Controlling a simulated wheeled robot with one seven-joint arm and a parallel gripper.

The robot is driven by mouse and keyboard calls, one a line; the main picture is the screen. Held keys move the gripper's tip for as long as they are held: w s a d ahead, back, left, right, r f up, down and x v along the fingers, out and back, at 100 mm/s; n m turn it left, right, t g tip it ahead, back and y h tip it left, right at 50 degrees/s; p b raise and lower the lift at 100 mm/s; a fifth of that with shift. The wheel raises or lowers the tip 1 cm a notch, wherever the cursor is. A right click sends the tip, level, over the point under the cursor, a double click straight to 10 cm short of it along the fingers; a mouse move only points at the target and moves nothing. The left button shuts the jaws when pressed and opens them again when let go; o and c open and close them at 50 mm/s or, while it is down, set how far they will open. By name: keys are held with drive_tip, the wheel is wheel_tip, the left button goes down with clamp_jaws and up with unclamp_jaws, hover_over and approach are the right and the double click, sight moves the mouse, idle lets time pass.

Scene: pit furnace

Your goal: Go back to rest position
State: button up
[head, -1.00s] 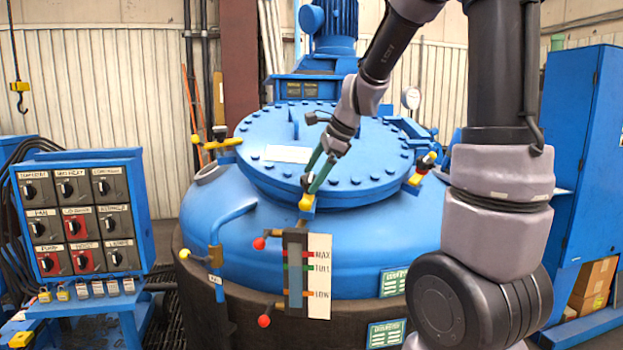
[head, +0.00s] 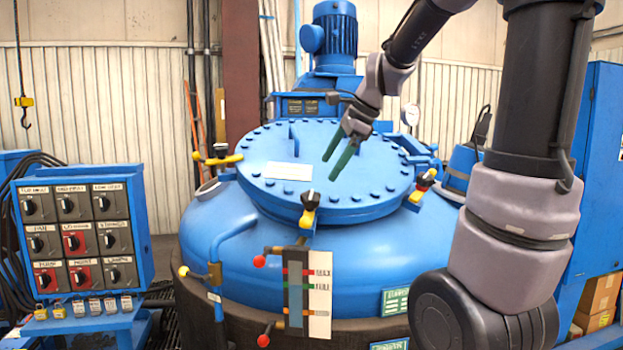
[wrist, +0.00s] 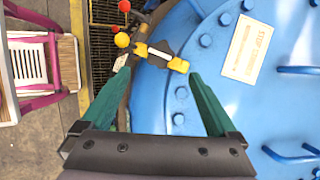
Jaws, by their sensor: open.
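My gripper (head: 341,158) is open and empty, with green fingers, in the air above the blue bolted lid (head: 380,178) of the furnace in the head view. In the wrist view my gripper (wrist: 160,100) shows its two fingers spread apart. A yellow clamp with a black knob (wrist: 160,56) lies beyond the gap between them, at the lid's edge. The clamp at the lid's front (head: 309,208) stands below and left of the fingers in the head view, apart from them.
A control panel (head: 75,235) with several knobs stands at the left. A level gauge (head: 307,295) and red-knobbed valves are on the furnace front. A blue motor (head: 336,35) rises behind the lid. A blue cabinet (head: 597,150) is at the right. A crane hook (head: 24,110) hangs at upper left.

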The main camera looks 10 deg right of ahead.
drive_tip(key=s+d+n+t+h, duration=0.1)
drive_tip(key=s+n+t+h, duration=0.1)
drive_tip(key=s+n, duration=1.2)
drive_tip(key=shift+s+h, duration=0.3)
drive_tip(key=shift+s, duration=0.9)
drive_tip(key=shift+f, duration=0.1)
